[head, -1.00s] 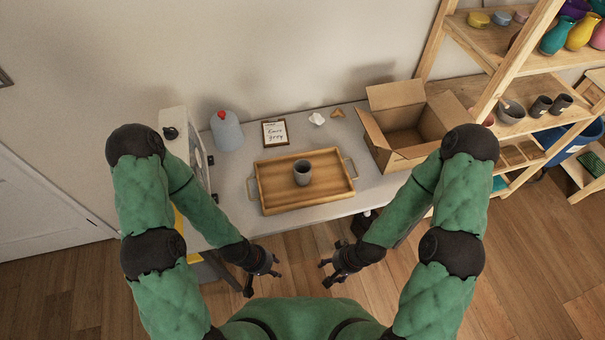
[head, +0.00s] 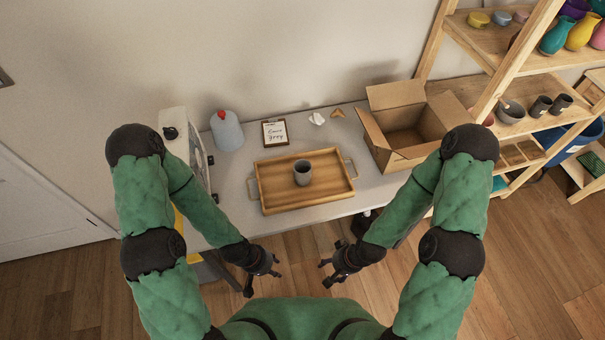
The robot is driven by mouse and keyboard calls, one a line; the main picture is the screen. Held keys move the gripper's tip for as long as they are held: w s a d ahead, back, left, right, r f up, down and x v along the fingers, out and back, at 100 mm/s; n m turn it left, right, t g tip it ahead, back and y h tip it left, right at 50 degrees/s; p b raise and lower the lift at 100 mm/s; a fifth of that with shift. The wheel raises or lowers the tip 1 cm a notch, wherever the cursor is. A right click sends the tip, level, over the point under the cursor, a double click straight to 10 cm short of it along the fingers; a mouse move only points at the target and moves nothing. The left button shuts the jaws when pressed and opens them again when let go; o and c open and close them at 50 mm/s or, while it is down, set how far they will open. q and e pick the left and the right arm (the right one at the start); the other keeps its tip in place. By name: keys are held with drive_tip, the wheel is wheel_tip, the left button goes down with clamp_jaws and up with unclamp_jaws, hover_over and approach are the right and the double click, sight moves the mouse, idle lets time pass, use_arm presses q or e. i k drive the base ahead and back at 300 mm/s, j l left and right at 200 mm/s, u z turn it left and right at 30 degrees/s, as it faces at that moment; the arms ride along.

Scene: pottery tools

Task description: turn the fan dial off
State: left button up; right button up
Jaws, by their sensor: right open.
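The fan (head: 174,119) is a white box-shaped unit at the left end of the table, partly hidden behind my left arm. A black dial (head: 170,132) sits on its top; its setting is too small to read. My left gripper (head: 264,282) is in front of the table's front edge, below and to the right of the fan, apart from it. Its fingers are spread and empty. My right gripper (head: 325,273) is also in front of the table, open and empty, far from the fan.
A wooden tray (head: 262,185) holding a grey cup (head: 302,173) lies mid-table. Behind are a grey-blue bottle with a red top (head: 227,132) and a clipboard (head: 274,133). An open cardboard box (head: 377,139) stands right, beside a wooden shelf (head: 483,83).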

sight(170, 132)
drive_tip(key=u, duration=1.1)
drive_tip(key=k+j+u, duration=0.1)
drive_tip(key=j+u, duration=0.35)
drive_tip(key=j, duration=0.4)
